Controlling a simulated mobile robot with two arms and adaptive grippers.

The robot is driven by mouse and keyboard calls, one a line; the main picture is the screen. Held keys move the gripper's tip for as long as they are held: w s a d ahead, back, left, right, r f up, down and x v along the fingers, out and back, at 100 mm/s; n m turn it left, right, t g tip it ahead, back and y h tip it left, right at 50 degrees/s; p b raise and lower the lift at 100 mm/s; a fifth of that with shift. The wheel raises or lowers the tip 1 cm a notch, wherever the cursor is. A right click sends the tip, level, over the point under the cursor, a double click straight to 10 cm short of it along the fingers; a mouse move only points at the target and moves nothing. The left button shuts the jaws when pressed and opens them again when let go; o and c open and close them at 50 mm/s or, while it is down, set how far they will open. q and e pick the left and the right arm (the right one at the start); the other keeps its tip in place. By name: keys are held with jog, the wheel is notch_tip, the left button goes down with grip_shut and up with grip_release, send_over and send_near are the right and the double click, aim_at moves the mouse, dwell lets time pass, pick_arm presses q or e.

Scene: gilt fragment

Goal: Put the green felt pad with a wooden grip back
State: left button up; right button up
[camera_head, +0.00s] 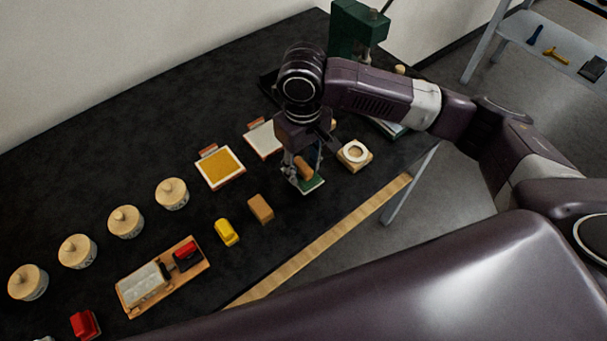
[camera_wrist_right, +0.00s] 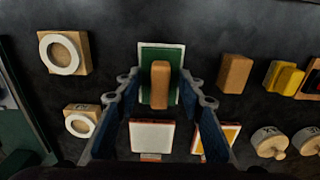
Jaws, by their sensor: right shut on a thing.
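The green felt pad (camera_head: 313,185) has a brown wooden grip (camera_head: 303,168) on top and a pale rim. My right gripper (camera_head: 302,170) is shut on the wooden grip, over the right part of the black table. In the right wrist view the pad (camera_wrist_right: 174,61) and its grip (camera_wrist_right: 160,85) show between the two fingers of my right gripper (camera_wrist_right: 160,92). Whether the pad touches the table or hangs just above it, I cannot tell. My left gripper is not in view.
A wooden block with a white ring (camera_head: 355,154) stands right of the pad. A brown block (camera_head: 261,208) and a yellow object (camera_head: 227,232) lie to its left. Two framed pads, one yellow (camera_head: 220,168) and one white (camera_head: 264,139), lie behind. A wooden strip (camera_head: 330,240) runs along the front edge.

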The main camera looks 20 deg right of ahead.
aim_at(303, 176)
jog(key=shift+f, duration=2.1)
jog(key=shift+f, duration=0.1)
jog(key=o, duration=1)
jog(key=shift+r, duration=0.45)
notch_tip(303, 176, up, 11)
jog(key=shift+r+b, duration=0.2)
jog(key=shift+b, duration=0.35)
jog(key=shift+f, duration=0.1)
